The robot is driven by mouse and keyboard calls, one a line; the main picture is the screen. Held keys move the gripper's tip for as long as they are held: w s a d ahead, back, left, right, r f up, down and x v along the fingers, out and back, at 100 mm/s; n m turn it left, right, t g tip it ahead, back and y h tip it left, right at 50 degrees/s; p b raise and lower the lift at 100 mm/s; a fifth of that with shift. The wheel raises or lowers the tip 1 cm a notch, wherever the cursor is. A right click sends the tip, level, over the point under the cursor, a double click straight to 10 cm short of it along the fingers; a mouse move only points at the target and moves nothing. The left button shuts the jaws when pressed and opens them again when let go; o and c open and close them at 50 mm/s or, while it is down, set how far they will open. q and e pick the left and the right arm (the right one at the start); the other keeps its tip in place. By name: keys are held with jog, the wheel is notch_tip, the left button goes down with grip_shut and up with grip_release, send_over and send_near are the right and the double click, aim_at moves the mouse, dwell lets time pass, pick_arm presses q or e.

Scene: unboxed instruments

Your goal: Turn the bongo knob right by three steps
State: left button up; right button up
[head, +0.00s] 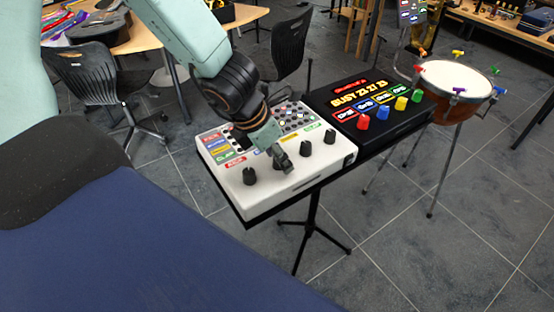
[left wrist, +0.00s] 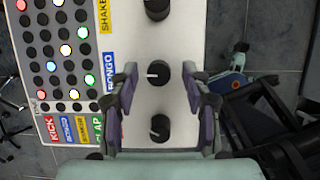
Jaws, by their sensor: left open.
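The white drum machine (head: 315,170) stands on a black stand, with a row of black knobs along its near edge. The bongo knob (left wrist: 160,73) is beside the blue BONGO label (left wrist: 108,72); its white mark points left, toward the label, in the left wrist view. My left gripper (head: 280,162) comes down over the second knob from the left. In the left wrist view the gripper (left wrist: 160,75) is open, one finger on either side of the bongo knob, with gaps between. In the head view the gripper mostly hides that knob. My right gripper is in neither view.
Neighbouring knobs stand close: the kick-side knob (head: 249,176) and the shaker-side knob (head: 305,148). A black box (head: 375,110) with coloured knobs adjoins on the right. A drum (head: 455,90) stands beyond. Chairs and tables are behind; the floor in front is clear.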

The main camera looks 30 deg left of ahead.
pick_arm(q)
jog(key=shift+w+a+f, duration=0.1)
jog(key=shift+a+f, duration=0.1)
jog(key=shift+d+r, duration=0.1)
jog(key=shift+d, duration=0.1)
jog(key=shift+c, duration=0.6)
grip_shut()
